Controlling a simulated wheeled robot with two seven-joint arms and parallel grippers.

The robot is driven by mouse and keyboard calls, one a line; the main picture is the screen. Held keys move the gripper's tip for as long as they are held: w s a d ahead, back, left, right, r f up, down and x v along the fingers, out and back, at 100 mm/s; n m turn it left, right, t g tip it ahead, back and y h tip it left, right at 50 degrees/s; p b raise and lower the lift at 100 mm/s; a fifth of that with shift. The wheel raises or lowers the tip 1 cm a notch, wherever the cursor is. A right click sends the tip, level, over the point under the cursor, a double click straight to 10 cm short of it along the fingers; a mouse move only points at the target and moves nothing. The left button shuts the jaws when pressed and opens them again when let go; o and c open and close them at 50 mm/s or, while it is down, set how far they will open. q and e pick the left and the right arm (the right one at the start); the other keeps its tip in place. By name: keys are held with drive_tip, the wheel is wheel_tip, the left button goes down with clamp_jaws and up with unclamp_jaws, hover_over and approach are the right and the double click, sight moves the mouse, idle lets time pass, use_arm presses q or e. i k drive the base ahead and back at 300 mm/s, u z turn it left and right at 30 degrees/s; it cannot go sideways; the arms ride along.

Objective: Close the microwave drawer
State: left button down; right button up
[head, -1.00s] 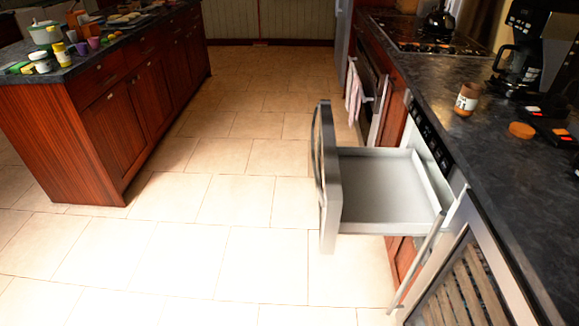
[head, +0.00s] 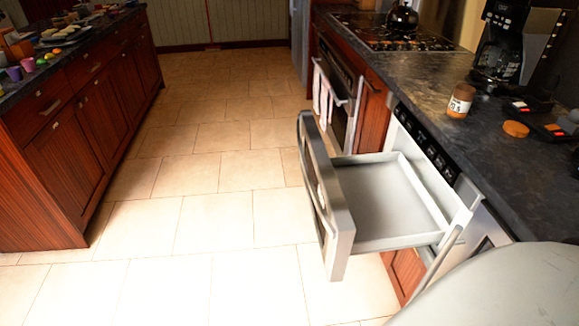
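The microwave drawer (head: 385,198) is pulled out from the cabinet on the right, over the floor. Its inside is empty and light grey. Its thick steel front panel (head: 338,215) faces left and carries a long bar handle on its outer side. The black control strip (head: 424,143) sits on the cabinet above the drawer opening. Neither gripper shows in the head view. A large pale rounded part of mine fills the lower right corner.
A dark counter (head: 450,115) runs along the right, with a coffee maker (head: 508,50), a jar (head: 460,100) and a stove (head: 395,35). An oven with a towel (head: 323,95) stands beyond the drawer. A wooden island (head: 75,135) is at left. The tiled floor (head: 210,210) between is clear.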

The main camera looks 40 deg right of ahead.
sight(359, 204)
drive_tip(key=i, duration=0.4)
drive_tip(key=z, duration=1.55)
drive_tip(key=i, duration=0.5)
drive_tip(key=u, duration=0.05)
